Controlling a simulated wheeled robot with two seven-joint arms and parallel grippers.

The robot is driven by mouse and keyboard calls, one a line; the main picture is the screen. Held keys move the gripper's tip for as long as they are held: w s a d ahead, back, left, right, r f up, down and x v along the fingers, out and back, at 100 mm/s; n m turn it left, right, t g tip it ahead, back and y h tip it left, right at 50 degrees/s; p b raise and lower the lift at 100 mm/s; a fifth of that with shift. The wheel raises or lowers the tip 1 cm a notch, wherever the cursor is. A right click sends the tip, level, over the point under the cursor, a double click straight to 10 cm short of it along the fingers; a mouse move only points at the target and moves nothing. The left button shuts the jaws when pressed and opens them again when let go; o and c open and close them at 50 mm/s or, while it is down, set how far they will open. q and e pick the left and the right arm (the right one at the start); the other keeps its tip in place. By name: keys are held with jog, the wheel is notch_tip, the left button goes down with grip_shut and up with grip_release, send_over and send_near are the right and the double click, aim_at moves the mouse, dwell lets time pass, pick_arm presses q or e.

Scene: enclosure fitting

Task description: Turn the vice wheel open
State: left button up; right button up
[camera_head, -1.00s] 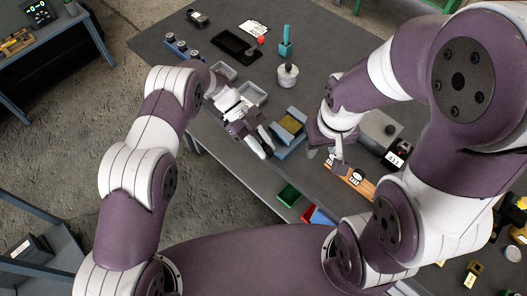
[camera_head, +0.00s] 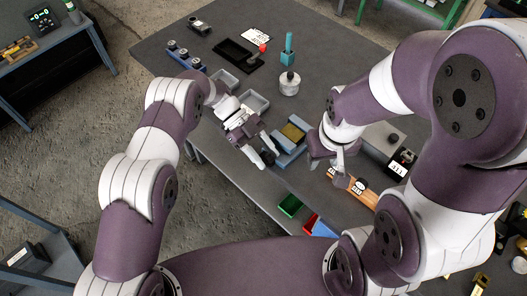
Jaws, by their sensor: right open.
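The blue vice (camera_head: 283,158) stands on the grey table with a yellowish block (camera_head: 293,132) between its jaws. A dark round part (camera_head: 268,157), which looks like the vice wheel, shows at the vice's left end. My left gripper (camera_head: 258,158) is pointed at that end, with its fingers right beside the dark part. I cannot tell whether they touch or grip it. My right gripper (camera_head: 341,172) is open, pointing down over an orange strip (camera_head: 362,192) with white labels, to the right of the vice.
Grey bins (camera_head: 257,101) and a white round pot (camera_head: 289,85) stand behind the vice. A black tray (camera_head: 238,53) and a teal holder (camera_head: 288,48) are farther back. Green (camera_head: 290,206) and red (camera_head: 309,221) bins are at the front edge. A labelled box (camera_head: 402,161) stands at right.

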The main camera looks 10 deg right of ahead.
pick_arm(q)
jog(key=shift+w+a+r+b, duration=0.15)
jog(key=shift+w+a+b, duration=0.15)
jog(key=shift+w+b, duration=0.1)
jog(key=b+v, duration=0.3)
jog(key=v, duration=0.8)
jog(key=shift+a+r+b, duration=0.15)
jog(key=shift+r+b, duration=0.15)
jog(key=shift+r, duration=0.05)
